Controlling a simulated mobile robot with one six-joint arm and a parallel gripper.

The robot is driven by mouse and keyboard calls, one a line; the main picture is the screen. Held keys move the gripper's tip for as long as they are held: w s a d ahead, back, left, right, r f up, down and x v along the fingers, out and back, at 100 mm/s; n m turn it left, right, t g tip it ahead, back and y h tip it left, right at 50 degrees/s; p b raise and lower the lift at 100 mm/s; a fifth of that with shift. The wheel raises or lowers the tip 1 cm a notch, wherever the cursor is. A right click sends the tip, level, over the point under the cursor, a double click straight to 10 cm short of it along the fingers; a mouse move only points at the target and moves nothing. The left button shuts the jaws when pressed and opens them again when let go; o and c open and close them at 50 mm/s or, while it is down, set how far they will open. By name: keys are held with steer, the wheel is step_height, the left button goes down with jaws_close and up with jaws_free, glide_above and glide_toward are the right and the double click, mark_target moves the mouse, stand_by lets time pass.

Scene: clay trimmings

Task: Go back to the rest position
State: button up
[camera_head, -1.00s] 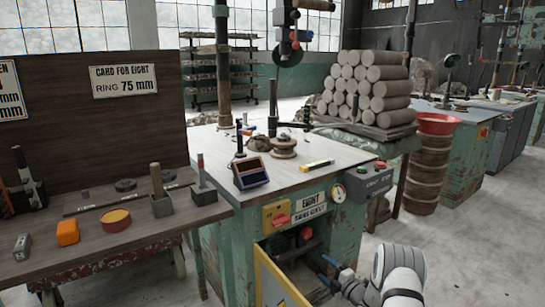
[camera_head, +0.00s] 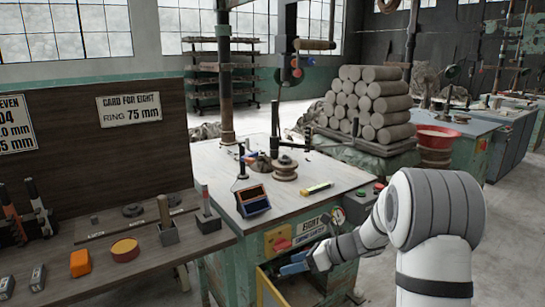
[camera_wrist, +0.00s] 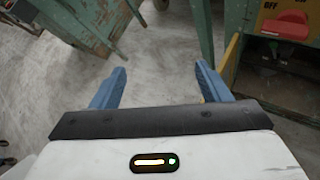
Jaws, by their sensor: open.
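My gripper (camera_head: 292,267) is in front of the green machine (camera_head: 262,245), low by its open yellow-edged door (camera_head: 268,290). In the wrist view its two blue fingers (camera_wrist: 160,88) are spread apart with only concrete floor between them. Nothing is held. The red switch handle (camera_wrist: 287,25) on its yellow plate shows at the top right of the wrist view, apart from the fingers. My white arm covers the right side of the machine's front in the head view.
Stacked clay cylinders (camera_head: 367,100) stand behind. Floor at right is open.

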steer(key=s+d+r+n+h+p, duration=0.3)
steer(key=s+r+n+h+p, duration=0.1)
steer(key=s+r+n, duration=0.3)
steer(key=s+d+r+n+h+p, duration=0.2)
steer(key=s+r+n, duration=0.5)
steer(key=s, duration=0.5)
steer(key=s+d+r+n+h+p, duration=0.3)
steer(key=s+r+n+h+p, duration=0.2)
steer(key=s+n, duration=0.5)
step_height(320, 180, up, 2)
steer(key=shift+d+n+h+p, duration=0.3)
steer(key=shift+n+p, duration=0.2)
steer(key=shift+p, duration=0.4)
steer(key=shift+w, duration=0.1)
